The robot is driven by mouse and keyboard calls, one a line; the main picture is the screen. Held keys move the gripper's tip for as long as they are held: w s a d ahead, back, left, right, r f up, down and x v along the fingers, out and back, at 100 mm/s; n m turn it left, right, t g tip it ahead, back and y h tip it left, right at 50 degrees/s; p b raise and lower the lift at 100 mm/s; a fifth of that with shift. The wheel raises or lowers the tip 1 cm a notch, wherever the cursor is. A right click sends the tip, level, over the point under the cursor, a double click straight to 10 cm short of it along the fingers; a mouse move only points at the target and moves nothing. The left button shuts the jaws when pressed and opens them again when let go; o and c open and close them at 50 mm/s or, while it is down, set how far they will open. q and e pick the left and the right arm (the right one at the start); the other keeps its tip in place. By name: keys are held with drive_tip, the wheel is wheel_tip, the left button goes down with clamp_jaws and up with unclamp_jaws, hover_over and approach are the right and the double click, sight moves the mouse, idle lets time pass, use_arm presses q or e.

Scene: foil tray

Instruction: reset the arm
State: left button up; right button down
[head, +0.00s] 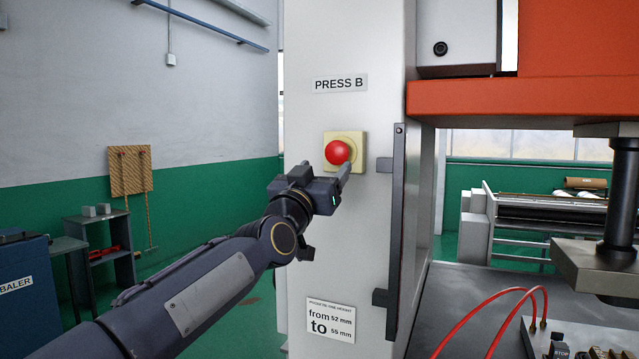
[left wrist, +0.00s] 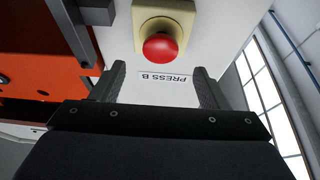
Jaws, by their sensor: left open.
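My left arm reaches in from the left in the head view. Its gripper (head: 325,172) is just in front of the red button (head: 338,152), which sits on a cream square plate on the white column marked PRESS B. In the left wrist view the red button (left wrist: 160,47) shows beyond the fingers, between and above their tips. The two dark fingers of the left gripper (left wrist: 160,80) are spread apart with nothing between them. I cannot tell whether a finger touches the button. My right gripper is not in view.
The white column (head: 340,230) stands close beside the arm. A dark guard rail (head: 397,230) runs down its right side. The orange press (head: 520,97) and its dark table with red hoses (head: 490,310) are at the right. Free room lies left of the column.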

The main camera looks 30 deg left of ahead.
use_arm(q)
drive_tip(key=shift+s+f, duration=0.3)
drive_tip(key=shift+s, duration=0.25)
drive_tip(key=s+f+g+h, duration=0.2)
drive_tip(key=s+f+g, duration=0.1)
drive_tip(key=f, duration=0.5)
drive_tip(key=s+f+g+h, duration=0.2)
drive_tip(key=f, duration=0.6)
drive_tip(key=s+d+f+g, duration=0.3)
drive_tip(key=s+f+g, duration=0.1)
drive_tip(key=s+f, duration=0.5)
drive_tip(key=s+d+f+g, duration=0.3)
drive_tip(key=s+f+g, duration=0.1)
drive_tip(key=s+f, duration=0.5)
drive_tip(key=s+d+f+n+g+h, duration=0.1)
drive_tip(key=s+d+f+g, duration=0.2)
drive_tip(key=s+f, duration=0.6)
drive_tip(key=shift+d+f+g, duration=0.4)
drive_tip(key=shift+f+g, duration=0.1)
drive_tip(key=shift+f, duration=0.2)
drive_tip(key=shift+c, duration=0.5)
